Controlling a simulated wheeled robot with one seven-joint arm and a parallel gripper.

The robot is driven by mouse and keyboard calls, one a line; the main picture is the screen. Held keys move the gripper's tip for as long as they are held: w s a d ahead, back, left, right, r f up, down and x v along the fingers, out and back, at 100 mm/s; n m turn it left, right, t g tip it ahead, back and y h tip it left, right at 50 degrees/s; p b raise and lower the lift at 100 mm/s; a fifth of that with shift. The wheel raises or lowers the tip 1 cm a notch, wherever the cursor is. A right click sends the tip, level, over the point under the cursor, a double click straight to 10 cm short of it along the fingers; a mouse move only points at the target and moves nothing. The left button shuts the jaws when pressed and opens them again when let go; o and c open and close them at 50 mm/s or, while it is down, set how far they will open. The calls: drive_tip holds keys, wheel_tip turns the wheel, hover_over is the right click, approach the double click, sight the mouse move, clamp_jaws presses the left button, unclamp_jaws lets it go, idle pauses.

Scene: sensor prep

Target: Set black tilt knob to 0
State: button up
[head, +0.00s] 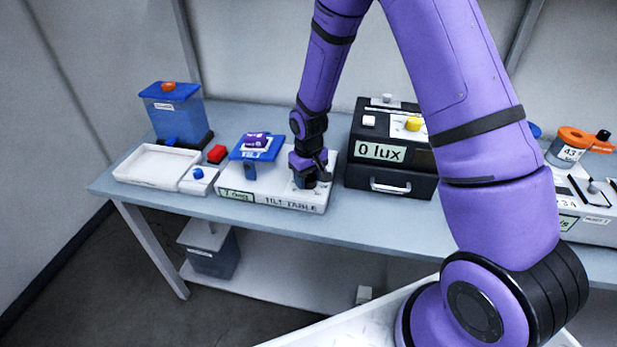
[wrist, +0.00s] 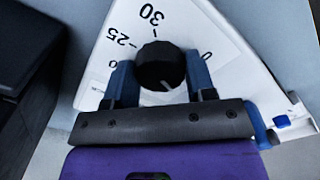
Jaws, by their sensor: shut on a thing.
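The black tilt knob (wrist: 160,67) sits on the white tilt table unit, between my gripper's two blue fingers in the wrist view. My gripper (head: 308,178) is shut on the knob from above; in the head view it mostly hides the knob. A short pale pointer line on the knob points down and slightly right in the wrist picture. Printed dial marks 30 and 25 show above and left of the knob. A partly covered mark ending in 0 shows at each side. The tilt table (head: 243,189) carries a blue platform (head: 270,153) with a purple piece on it.
A white tray (head: 150,181), a red button (head: 217,153) and a blue container (head: 176,112) stand left of the tilt table. A black lux box (head: 391,184) stands close on its right. Orange-topped items (head: 572,138) are at the far right.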

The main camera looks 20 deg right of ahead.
sight(308, 178)
drive_tip(key=n, duration=0.6)
drive_tip(key=shift+w, duration=0.1)
drive_tip(key=n, duration=0.6)
drive_tip(key=shift+n, duration=0.4)
drive_tip(key=o, duration=0.9)
drive_tip(key=shift+r, duration=0.1)
wheel_tip(308, 178, up, 11)
drive_tip(key=shift+f, duration=0.2)
